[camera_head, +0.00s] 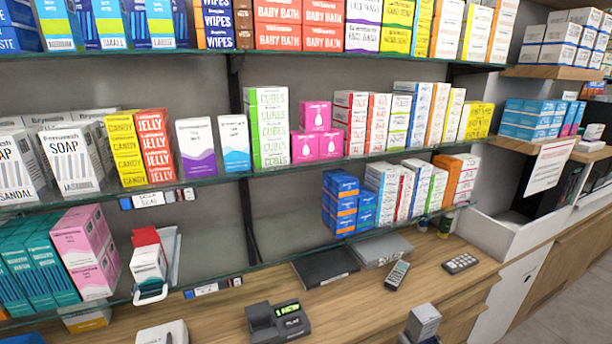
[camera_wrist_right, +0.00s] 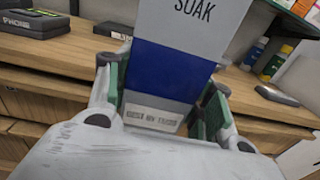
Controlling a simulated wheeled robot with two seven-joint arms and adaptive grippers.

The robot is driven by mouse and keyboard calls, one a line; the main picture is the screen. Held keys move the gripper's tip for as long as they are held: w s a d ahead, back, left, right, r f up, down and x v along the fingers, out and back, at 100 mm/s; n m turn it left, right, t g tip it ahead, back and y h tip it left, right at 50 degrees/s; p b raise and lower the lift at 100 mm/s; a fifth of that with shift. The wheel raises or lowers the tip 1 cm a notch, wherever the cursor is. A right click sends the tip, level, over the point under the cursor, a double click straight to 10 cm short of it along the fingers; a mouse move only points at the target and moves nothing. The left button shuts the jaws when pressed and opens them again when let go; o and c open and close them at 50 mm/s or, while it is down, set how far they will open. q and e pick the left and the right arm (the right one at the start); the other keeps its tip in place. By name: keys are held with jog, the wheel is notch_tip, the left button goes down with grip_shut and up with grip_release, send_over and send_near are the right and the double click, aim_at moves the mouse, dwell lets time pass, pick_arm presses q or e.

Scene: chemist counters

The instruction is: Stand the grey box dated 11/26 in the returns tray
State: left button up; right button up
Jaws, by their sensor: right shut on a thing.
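A grey box (camera_head: 424,322) shows at the bottom edge of the head view. The right wrist view shows it close up as a box (camera_wrist_right: 178,65) with a pale grey upper part marked SOAK, a wide blue band and a small printed strip at its lower end. My right gripper (camera_wrist_right: 164,105) is shut on this box, with a green-lined finger on each side. My left gripper is not in view. No tray clearly marked for returns can be made out.
On the wooden counter are a dark flat case (camera_head: 325,266), a grey flat case (camera_head: 382,250), a handset (camera_head: 397,274), a keypad (camera_head: 460,263) and a card terminal (camera_head: 278,321). An open white-walled bin (camera_head: 500,232) is at right. Glass shelves of boxes overhang the counter's back.

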aim_at(419, 333)
jog(key=a+m+t+h, duration=0.1)
jog(key=a+m+h, duration=0.3)
jog(key=a+h, duration=0.2)
jog(key=shift+a, duration=0.6)
dwell(1.0)
jog(key=shift+r, duration=0.1)
dwell(0.4)
pick_arm(q)
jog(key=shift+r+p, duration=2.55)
jog(key=shift+p, duration=0.1)
pick_arm(e)
jog(key=shift+r, duration=2.85)
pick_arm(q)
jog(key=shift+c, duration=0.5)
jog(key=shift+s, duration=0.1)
